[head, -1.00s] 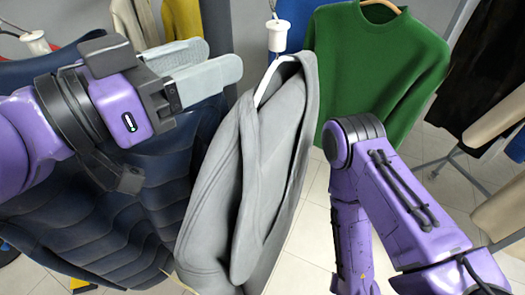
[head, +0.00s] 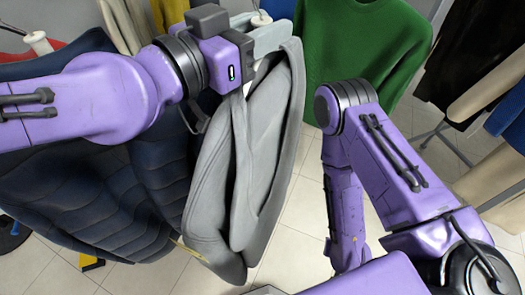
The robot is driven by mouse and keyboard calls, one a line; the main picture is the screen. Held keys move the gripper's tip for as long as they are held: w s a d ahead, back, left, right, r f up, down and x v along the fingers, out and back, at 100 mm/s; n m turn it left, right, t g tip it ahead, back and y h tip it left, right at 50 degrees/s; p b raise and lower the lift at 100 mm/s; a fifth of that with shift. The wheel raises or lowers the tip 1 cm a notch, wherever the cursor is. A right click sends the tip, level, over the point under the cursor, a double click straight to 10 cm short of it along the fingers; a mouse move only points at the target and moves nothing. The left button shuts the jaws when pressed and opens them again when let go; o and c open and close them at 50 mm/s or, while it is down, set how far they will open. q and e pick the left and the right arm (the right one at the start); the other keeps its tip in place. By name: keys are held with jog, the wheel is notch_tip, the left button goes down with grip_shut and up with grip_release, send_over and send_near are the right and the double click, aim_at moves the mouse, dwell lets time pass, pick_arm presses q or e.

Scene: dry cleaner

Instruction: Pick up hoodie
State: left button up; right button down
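The grey hoodie (head: 225,185) hangs on a white hanger near the middle of the head view, its lower part hanging free above the tiled floor. My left gripper (head: 274,40) is at the top of the hoodie, its pale fingers at the collar and shoulder beside the hanger's neck. The wrist and fingers cover part of the collar and hanger, so I cannot tell whether the fingers are shut on cloth. My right arm is folded on the right, and its gripper is out of view.
A dark navy quilted jacket (head: 100,205) hangs close on the left, under my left arm. A green sweater (head: 350,50) hangs behind on the right. Dark and beige garments (head: 480,105) hang at the far right. Open tiled floor (head: 310,235) shows below.

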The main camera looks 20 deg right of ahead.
pick_arm(q)
grip_shut()
jog(key=shift+r, duration=0.15)
pick_arm(e)
jog(key=shift+r, duration=0.1)
